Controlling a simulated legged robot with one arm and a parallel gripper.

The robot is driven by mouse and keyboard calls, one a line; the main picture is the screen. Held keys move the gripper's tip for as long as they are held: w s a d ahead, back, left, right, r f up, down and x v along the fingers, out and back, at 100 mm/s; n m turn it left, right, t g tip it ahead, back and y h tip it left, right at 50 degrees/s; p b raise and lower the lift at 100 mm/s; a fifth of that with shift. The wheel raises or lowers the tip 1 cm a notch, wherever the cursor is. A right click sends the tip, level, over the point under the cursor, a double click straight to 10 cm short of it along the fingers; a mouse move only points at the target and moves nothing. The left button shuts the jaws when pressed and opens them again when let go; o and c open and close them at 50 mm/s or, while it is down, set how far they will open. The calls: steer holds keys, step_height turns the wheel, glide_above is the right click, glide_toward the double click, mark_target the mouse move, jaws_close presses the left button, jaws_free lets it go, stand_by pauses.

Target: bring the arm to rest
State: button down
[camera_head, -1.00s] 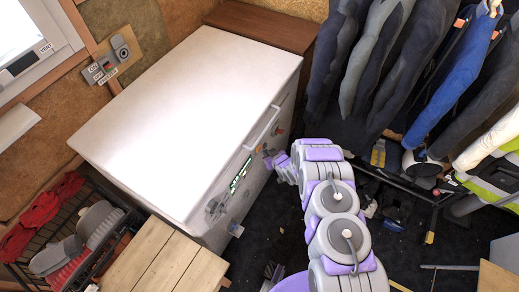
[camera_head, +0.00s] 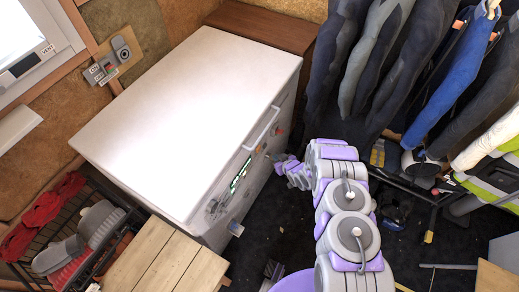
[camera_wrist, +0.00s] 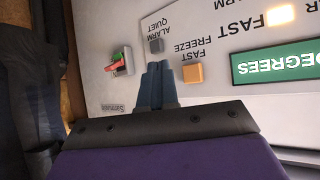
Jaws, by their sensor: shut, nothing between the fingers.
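My arm (camera_head: 345,205) reaches out from the bottom of the head view, with grey and purple links. My gripper (camera_head: 278,158) is at its far end, in front of the white chest freezer (camera_head: 195,110). In the wrist view my gripper (camera_wrist: 157,68) is shut and empty, its two dark fingers side by side. Beyond the fingers is the freezer's front panel (camera_wrist: 215,30), with orange and grey buttons, a green display (camera_wrist: 275,62) and a key-like red and green piece (camera_wrist: 120,62). I cannot tell the exact gap between fingertips and panel.
Dark wetsuits (camera_head: 370,50) hang at the upper right above a black rack (camera_head: 400,180). A slatted wooden bench (camera_head: 165,260) stands at the lower left beside a wire basket rack (camera_head: 120,235). Dark floor lies around my arm.

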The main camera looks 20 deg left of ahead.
stand_by(0.8)
